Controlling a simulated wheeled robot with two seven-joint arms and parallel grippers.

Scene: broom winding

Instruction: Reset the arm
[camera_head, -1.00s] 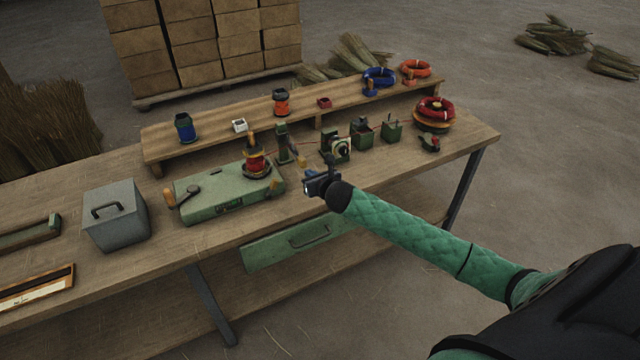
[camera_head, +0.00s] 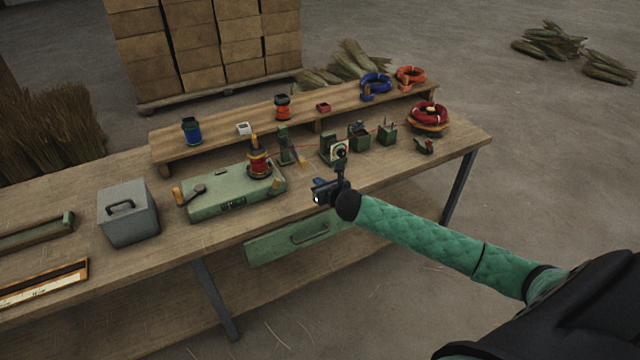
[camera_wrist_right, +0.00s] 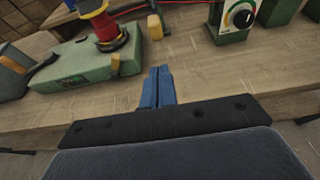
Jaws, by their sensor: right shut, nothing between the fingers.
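My right gripper (camera_head: 322,190) is in front of the workbench's front edge, at about the height of its top. Its blue fingers (camera_wrist_right: 157,88) are closed together with nothing between them in the right wrist view. The green winding machine (camera_head: 232,190) with a red and yellow spool (camera_head: 258,160) stands on the bench to the left of the gripper. A green device with a round dial (camera_head: 334,150) stands behind the gripper; its dial also shows in the right wrist view (camera_wrist_right: 238,18). My left gripper is not in view.
A grey metal box (camera_head: 128,213) stands on the bench at left. A raised wooden shelf (camera_head: 220,135) along the back holds small spools and coils. A red coil (camera_head: 430,113) sits at the right end. A green drawer (camera_head: 295,238) hangs under the bench top.

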